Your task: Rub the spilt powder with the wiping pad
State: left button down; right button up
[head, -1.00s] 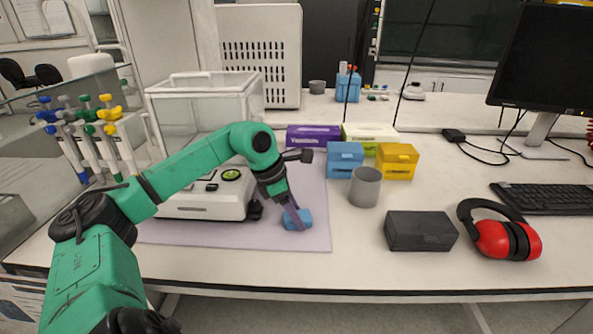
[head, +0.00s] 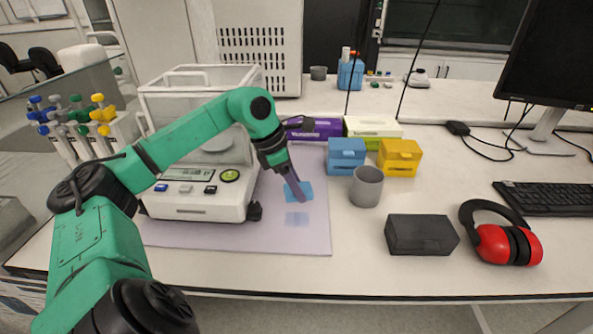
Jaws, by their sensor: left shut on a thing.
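My left gripper (head: 297,191) reaches in from the left and points down over the lilac mat (head: 240,236). It is shut on the blue wiping pad (head: 305,188), which shows on both sides of the fingers. A faint bluish-grey patch (head: 297,219) lies on the mat just in front of the pad. I cannot tell whether it is the spilt powder or the pad's shadow. I cannot tell surely whether the pad touches the mat, though it looks raised. My right gripper is not in view.
The balance (head: 196,203) with its clear draft shield stands left of the pad on the mat. To the right are a grey cup (head: 366,187), blue box (head: 346,156), yellow box (head: 399,158), dark box (head: 421,235) and red earmuffs (head: 496,244). The mat's front right is bare.

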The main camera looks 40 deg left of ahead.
pick_arm(q)
notch_tip(320, 180, up, 2)
jog(key=shift+r+p, duration=0.1)
jog(key=shift+p, duration=0.35)
jog(key=shift+d, duration=0.1)
